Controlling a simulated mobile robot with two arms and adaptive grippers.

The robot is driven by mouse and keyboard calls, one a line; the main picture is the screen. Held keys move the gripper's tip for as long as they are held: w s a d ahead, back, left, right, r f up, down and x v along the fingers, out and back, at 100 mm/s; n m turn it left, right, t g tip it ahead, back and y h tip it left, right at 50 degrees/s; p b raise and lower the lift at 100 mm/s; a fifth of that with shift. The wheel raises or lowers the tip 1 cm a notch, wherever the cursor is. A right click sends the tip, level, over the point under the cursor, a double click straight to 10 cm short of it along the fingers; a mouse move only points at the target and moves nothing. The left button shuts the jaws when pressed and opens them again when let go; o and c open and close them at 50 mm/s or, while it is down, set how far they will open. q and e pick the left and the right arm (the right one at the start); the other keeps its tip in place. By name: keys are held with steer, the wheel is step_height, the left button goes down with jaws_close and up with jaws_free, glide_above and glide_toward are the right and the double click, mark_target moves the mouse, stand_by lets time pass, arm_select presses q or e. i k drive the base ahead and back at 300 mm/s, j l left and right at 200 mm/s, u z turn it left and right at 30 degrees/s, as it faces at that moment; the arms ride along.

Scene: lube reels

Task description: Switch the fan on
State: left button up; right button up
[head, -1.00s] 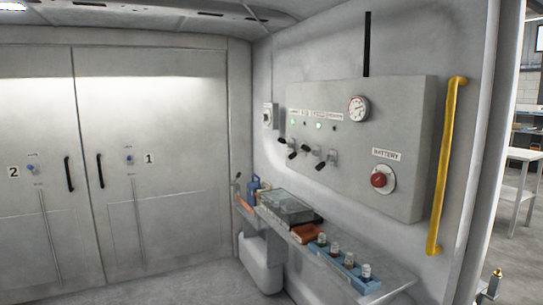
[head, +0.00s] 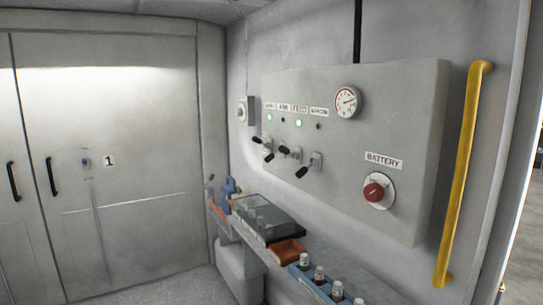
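A grey control panel (head: 345,200) is on the right wall. Its upper left has a row of small labels; the second label (head: 285,107) may read FAN, but it is too small to be sure. Below the labels are small lamps: the first lamp (head: 269,117) and third lamp (head: 298,123) glow green, and the second lamp (head: 283,120) and fourth lamp (head: 318,126) look dark. Several black-handled toggle levers (head: 284,149) sit below, at differing angles. Which lever belongs to the fan is hard to tell. Neither of my grippers is in view.
A red battery knob (head: 374,192) and a dial gauge (head: 348,102) are on the panel. A yellow grab rail (head: 461,175) stands to its right. Below, a narrow shelf (head: 350,279) carries a clear-lidded case (head: 266,220), an orange tray (head: 287,252) and small bottles. Cabinet doors (head: 130,235) are at left.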

mark_target(272, 156)
steer(key=i+j+z, duration=0.35)
steer(key=i+j, duration=0.3)
steer(key=i+j+z, duration=0.4)
steer(key=i+j, duration=0.35)
steer(key=j, duration=0.15)
